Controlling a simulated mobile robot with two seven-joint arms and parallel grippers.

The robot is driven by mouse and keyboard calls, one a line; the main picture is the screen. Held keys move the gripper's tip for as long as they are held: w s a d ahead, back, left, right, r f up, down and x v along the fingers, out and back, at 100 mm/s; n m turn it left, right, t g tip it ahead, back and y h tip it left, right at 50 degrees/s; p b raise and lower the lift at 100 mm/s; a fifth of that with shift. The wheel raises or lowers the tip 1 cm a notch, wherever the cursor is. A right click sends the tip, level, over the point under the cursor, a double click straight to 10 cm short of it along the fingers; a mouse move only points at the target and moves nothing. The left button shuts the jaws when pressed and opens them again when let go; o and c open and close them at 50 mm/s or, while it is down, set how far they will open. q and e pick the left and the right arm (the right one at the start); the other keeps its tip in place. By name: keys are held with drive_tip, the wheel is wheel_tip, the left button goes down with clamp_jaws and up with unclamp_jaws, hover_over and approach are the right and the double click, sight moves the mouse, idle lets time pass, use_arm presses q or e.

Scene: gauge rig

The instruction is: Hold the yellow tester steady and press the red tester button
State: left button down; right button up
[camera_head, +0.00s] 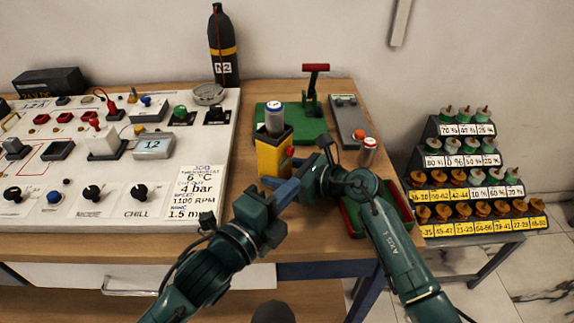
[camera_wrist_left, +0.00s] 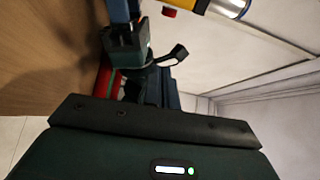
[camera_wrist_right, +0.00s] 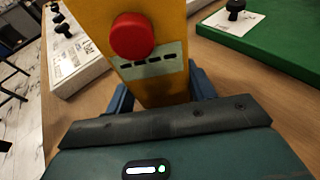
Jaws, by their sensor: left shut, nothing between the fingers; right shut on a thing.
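The yellow tester (camera_head: 270,158) stands upright on the table, with a silver cylinder (camera_head: 274,120) in its top. Its red button (camera_head: 290,151) is on the side facing my right arm, and the button (camera_wrist_right: 132,36) shows large and uncovered in the right wrist view. My right gripper (camera_wrist_right: 162,92) is shut on the lower part of the tester (camera_wrist_right: 160,85), one finger on each side. My left gripper (camera_head: 287,190) is shut and empty, low in front of the tester and apart from the button. The left wrist view shows the button (camera_wrist_left: 169,12) near its top edge.
A white control panel (camera_head: 215,160) lies left of the tester. Behind it are a green base (camera_head: 300,128) with a red-handled press and a grey box (camera_head: 347,122). Another silver cylinder (camera_head: 367,152) and a red-and-green tray (camera_head: 398,208) are to the right, partly behind my right arm.

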sight(287, 167)
use_arm(q)
drive_tip(key=w, duration=0.6)
drive_tip(key=shift+w+d+f, duration=0.1)
drive_tip(key=shift+w, duration=0.15)
